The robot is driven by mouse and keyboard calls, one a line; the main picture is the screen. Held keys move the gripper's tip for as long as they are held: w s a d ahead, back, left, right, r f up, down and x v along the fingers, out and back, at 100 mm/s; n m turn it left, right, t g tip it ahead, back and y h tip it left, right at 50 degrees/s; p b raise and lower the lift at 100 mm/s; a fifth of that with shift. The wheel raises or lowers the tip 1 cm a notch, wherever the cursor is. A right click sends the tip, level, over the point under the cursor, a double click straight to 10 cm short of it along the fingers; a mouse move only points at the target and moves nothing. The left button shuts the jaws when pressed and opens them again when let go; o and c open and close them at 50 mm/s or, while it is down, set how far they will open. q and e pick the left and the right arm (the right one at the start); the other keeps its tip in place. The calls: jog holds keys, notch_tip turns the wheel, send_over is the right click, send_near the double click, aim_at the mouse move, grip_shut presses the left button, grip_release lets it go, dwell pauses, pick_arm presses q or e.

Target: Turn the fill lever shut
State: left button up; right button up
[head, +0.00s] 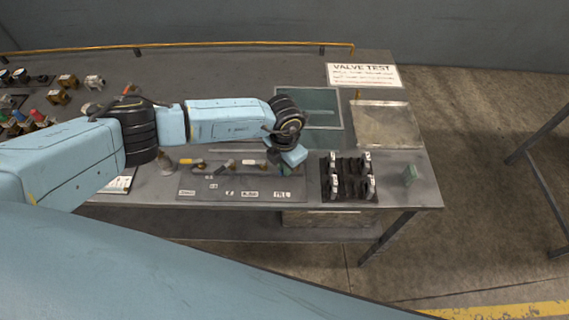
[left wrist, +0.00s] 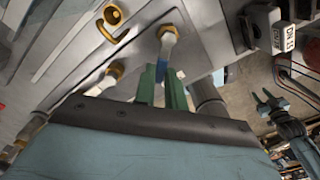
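The fill lever (left wrist: 168,45) has a pale stem on a brass fitting and a blue grip. It stands at the right end of the grey valve panel (head: 232,187), above a label that seems to read FILL (head: 282,195). My left gripper (head: 284,171) points down at that end of the panel. In the left wrist view its green fingers (left wrist: 163,82) are at the blue grip, which shows partly between and behind them. Whether they press on it is unclear. A blue-grey pronged part (left wrist: 265,98) at the right of that view may be my right gripper.
A dark rack (head: 348,180) with several white-topped pieces stands right of the panel. A small green block (head: 409,175) is near the bench's right end. A metal tray (head: 387,125) and a VALVE TEST sign (head: 364,75) lie behind. Other levers (left wrist: 100,84) stand left of the gripper.

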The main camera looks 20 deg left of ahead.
pick_arm(q)
grip_shut()
jog(key=m+b, duration=0.2)
jog(key=w+a+m+b, duration=0.1)
jog(key=m+b, duration=0.1)
jog(key=shift+a+f, duration=0.1)
jog(key=shift+f, duration=0.05)
jog(key=m+b, duration=0.1)
jog(key=w+m+b, duration=0.1)
jog(key=m+b, duration=0.1)
jog(key=shift+a, duration=0.2)
jog(key=shift+w+m+b, duration=0.2)
jog(key=shift+m+b, duration=0.6)
jog(key=shift+r, duration=0.2)
jog(key=o, duration=0.6)
grip_release()
jog(key=shift+c, duration=0.2)
jog(key=shift+a, duration=0.1)
